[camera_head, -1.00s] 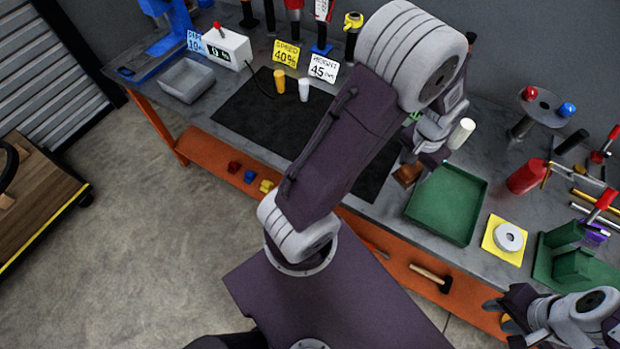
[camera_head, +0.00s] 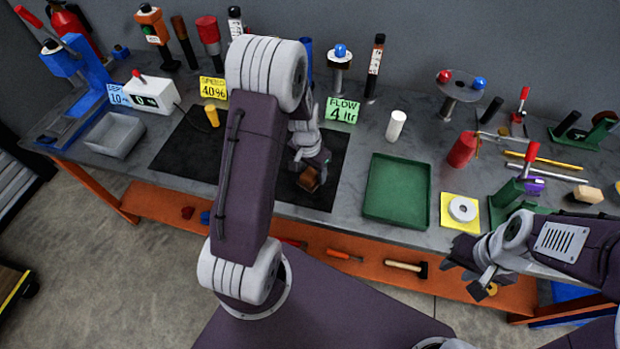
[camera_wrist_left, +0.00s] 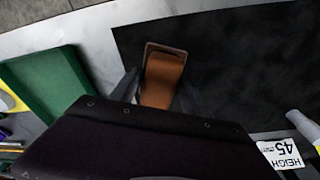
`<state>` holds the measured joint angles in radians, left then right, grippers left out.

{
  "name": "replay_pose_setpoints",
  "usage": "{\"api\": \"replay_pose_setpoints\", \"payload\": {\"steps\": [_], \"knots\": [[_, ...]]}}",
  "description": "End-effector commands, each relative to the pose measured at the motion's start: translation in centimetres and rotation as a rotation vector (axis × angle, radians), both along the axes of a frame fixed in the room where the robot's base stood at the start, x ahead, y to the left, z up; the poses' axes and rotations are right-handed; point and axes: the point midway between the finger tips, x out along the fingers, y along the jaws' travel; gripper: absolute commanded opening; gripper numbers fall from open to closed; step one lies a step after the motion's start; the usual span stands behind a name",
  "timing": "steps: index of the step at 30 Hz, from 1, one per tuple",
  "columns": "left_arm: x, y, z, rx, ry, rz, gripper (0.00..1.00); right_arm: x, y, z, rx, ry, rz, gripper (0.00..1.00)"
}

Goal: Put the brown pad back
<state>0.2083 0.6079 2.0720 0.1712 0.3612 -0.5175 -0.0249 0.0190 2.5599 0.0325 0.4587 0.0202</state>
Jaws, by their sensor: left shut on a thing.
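The brown pad (camera_head: 309,179) is between the fingers of my left gripper (camera_head: 313,172), over the right part of the black mat (camera_head: 180,150). In the left wrist view, the pad (camera_wrist_left: 162,78) shows as a brown block between the two dark fingers, with the mat (camera_wrist_left: 230,60) around and beyond it. I cannot tell whether the pad touches the mat. My left forearm hides part of the mat. My right gripper (camera_head: 478,283) is in front of the bench's front edge, near a small yellowish thing (camera_head: 491,290); its fingers are unclear.
A green tray (camera_head: 398,215) lies right of the mat, with a white cylinder (camera_head: 396,125) behind it. A yellow plate (camera_head: 447,222) bears a white ring (camera_head: 462,209). A grey bin (camera_head: 115,135) stands at the left. A yellow cylinder (camera_head: 212,117) stands on the mat.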

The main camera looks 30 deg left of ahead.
Motion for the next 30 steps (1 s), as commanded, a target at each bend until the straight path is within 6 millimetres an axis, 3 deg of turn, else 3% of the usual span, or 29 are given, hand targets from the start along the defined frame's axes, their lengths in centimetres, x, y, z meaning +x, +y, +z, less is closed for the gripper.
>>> {"api": "replay_pose_setpoints", "payload": {"steps": [6,13,24,25,27,30], "knots": [[-0.1,0.8,-0.8,0.000,0.000,0.000,0.10,0.0,0.0,0.0,0.000,0.000,0.000,0.36],[-0.1,0.7,-4.3,0.000,0.000,-0.001,0.10,0.0,0.0,0.1,0.000,0.000,0.000,0.36],[0.0,0.7,-4.9,0.001,-0.001,-0.001,0.10,0.0,0.0,-0.4,0.000,0.000,0.000,0.36],[0.0,0.7,-4.9,0.001,-0.001,-0.001,0.57,0.0,0.0,-0.4,0.000,0.000,0.000,0.36],[0.0,0.7,-4.8,0.001,-0.001,-0.001,0.76,0.0,0.0,-0.2,0.000,0.000,0.000,0.36],[0.0,0.7,-4.8,0.001,-0.001,-0.001,0.76,0.0,0.0,-0.2,0.000,0.000,0.000,0.36]]}}
